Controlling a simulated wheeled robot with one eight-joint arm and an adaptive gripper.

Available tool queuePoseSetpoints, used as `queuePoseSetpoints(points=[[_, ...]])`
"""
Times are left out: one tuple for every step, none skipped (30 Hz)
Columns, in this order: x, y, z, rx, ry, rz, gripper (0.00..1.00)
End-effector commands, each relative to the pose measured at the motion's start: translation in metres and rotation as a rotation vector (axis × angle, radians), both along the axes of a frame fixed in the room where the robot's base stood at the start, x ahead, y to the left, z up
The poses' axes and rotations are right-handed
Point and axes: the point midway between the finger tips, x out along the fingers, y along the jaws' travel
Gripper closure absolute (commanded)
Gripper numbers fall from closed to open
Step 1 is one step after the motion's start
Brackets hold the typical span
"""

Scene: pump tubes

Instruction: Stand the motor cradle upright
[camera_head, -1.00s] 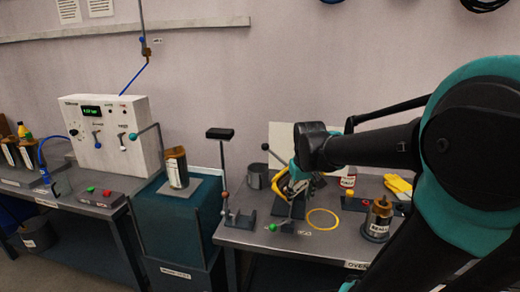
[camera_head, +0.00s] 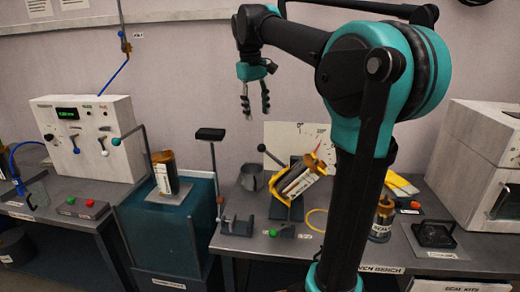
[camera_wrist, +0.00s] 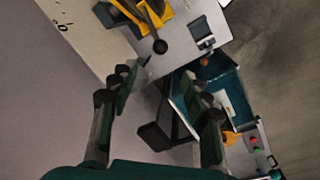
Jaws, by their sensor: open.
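The motor cradle (camera_head: 284,181) is a yellow holder on a dark stand on the right-hand bench, in front of a pale marked board (camera_head: 290,138). It is tilted, leaning up to the right, with a labelled cylinder (camera_head: 300,184) lying in it. Part of the yellow cradle shows at the top of the wrist view (camera_wrist: 155,17). A black-knobbed lever (camera_head: 263,148) sticks out on its left; its knob also shows in the wrist view (camera_wrist: 160,46). My gripper (camera_head: 256,110) is open and empty, pointing down, above and left of the cradle, apart from it.
A black-topped post stand (camera_head: 211,135) rises left of the cradle, near a grey cup (camera_head: 252,177). A yellow ring (camera_head: 315,220) lies right of it. A teal tank (camera_head: 165,235) bears another cylinder (camera_head: 165,173). A white oven (camera_head: 480,160) stands far right.

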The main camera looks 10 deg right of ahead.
Motion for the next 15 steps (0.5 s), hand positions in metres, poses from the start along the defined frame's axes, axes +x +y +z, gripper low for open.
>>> queuePoseSetpoints(points=[[0.000, -0.001, -0.010, 0.000, 0.000, -0.001, 0.53], [0.001, -0.002, -0.016, 0.000, 0.000, -0.001, 0.53], [0.001, -0.003, -0.024, 0.000, 0.000, -0.001, 0.53], [0.002, -0.004, -0.030, 0.000, 0.000, -0.001, 0.53], [0.002, -0.004, -0.036, 0.000, 0.000, -0.001, 0.53], [0.002, -0.005, -0.044, 0.000, 0.000, -0.001, 0.53], [0.003, -0.006, -0.050, 0.000, -0.001, -0.001, 0.53], [0.003, -0.006, -0.055, 0.000, -0.001, -0.001, 0.53], [0.003, -0.007, -0.063, 0.000, -0.001, 0.000, 0.53], [0.004, -0.008, -0.069, 0.000, -0.001, 0.000, 0.53], [0.004, -0.009, -0.075, 0.000, -0.001, 0.000, 0.53], [0.005, -0.009, -0.083, 0.000, -0.001, 0.000, 0.53], [0.005, -0.010, -0.089, 0.000, -0.001, 0.000, 0.53], [0.005, -0.011, -0.095, 0.000, -0.001, 0.000, 0.53], [0.006, -0.012, -0.102, 0.000, -0.001, -0.001, 0.53]])
